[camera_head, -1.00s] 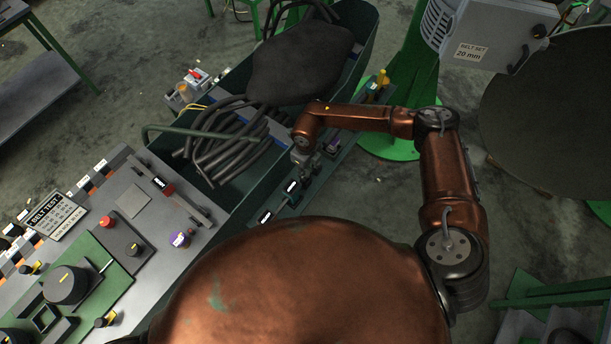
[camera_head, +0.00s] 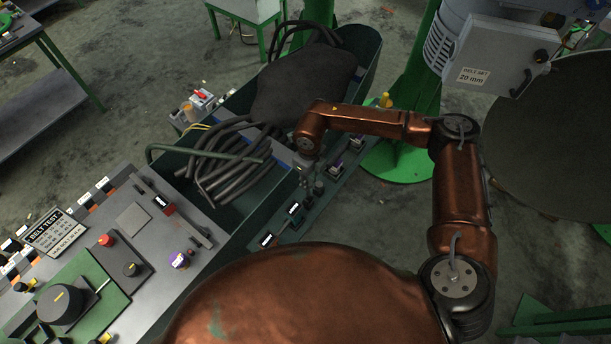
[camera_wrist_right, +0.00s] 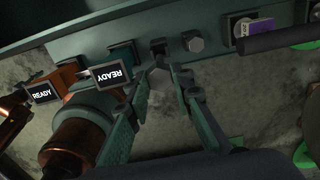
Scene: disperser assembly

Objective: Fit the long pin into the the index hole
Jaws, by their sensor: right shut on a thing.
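My right gripper (camera_head: 308,182) is over the dark green rail (camera_head: 340,168) beside the trough. In the right wrist view, its two green fingers (camera_wrist_right: 160,80) close around a grey hex-ended piece (camera_wrist_right: 158,90), which looks like the long pin; its shaft is hidden. Just beyond the fingertips, a small dark block (camera_wrist_right: 157,47) with an opening and a grey hex bolt (camera_wrist_right: 193,43) sit on the rail. I cannot tell which opening is the index hole, or whether the pin touches it. My left gripper is not in view.
READY signs (camera_wrist_right: 112,75) stand close to the left finger. A purple-labelled part (camera_wrist_right: 258,29) and a dark rod (camera_wrist_right: 280,37) are at the right. The trough (camera_head: 222,205) holds black hoses and a dark sack (camera_head: 305,85). A control panel (camera_head: 135,215) lies at the left.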

